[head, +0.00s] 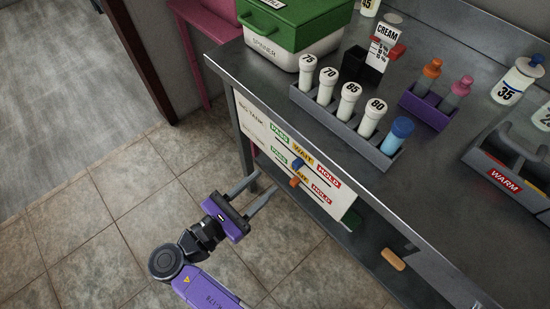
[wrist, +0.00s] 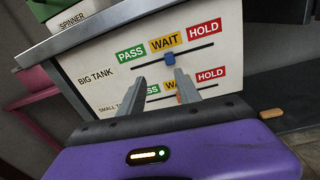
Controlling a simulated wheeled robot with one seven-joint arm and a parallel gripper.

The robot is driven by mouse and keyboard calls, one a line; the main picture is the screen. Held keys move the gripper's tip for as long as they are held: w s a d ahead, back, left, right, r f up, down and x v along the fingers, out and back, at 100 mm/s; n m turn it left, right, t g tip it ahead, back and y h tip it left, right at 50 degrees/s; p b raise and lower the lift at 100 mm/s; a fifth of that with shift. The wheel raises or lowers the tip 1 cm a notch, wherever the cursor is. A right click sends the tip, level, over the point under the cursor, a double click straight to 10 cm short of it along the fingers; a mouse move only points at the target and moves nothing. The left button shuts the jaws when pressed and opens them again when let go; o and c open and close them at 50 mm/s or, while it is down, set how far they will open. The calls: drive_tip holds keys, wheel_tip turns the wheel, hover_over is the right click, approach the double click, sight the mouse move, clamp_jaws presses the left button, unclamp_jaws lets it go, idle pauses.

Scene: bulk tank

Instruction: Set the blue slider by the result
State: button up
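The blue slider (head: 297,164) sits on the upper BIG TANK track of the white panel (head: 262,137), below the yellow WAIT label. It also shows under WAIT in the wrist view (wrist: 169,58). PASS is to its left and HOLD to its right. An orange slider (head: 294,182) sits on the lower track under WAIT; in the wrist view my finger largely hides it. My gripper (head: 265,183) is open and empty, its fingers pointing at the panel. In the wrist view the fingertips (wrist: 160,77) appear just below the blue slider, apparently not touching it.
The panel hangs on the front of a steel bench (head: 450,190). On it stand a grey rack (head: 340,127) with numbered tubes, a CREAM card (head: 384,40), a purple rack (head: 425,108), a WARM box (head: 500,180) and a green-lidded SPINNER (head: 290,45). The tiled floor at left is clear.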

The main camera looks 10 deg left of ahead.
sight(294, 167)
drive_tip(key=shift+h, duration=0.4)
drive_tip(key=shift+s+d+x, duration=0.2)
drive_tip(key=shift+d+x, duration=0.05)
drive_tip(key=shift+x, duration=1.1)
drive_tip(key=shift+s+d+x, duration=0.15)
drive_tip(key=shift+d+x, duration=0.05)
drive_tip(key=shift+x, duration=1.1)
drive_tip(key=shift+s+d+x, duration=0.2)
drive_tip(key=shift+d+x, duration=0.05)
drive_tip(key=shift+x, duration=1.1)
drive_tip(key=shift+r, duration=0.15)
clamp_jaws()
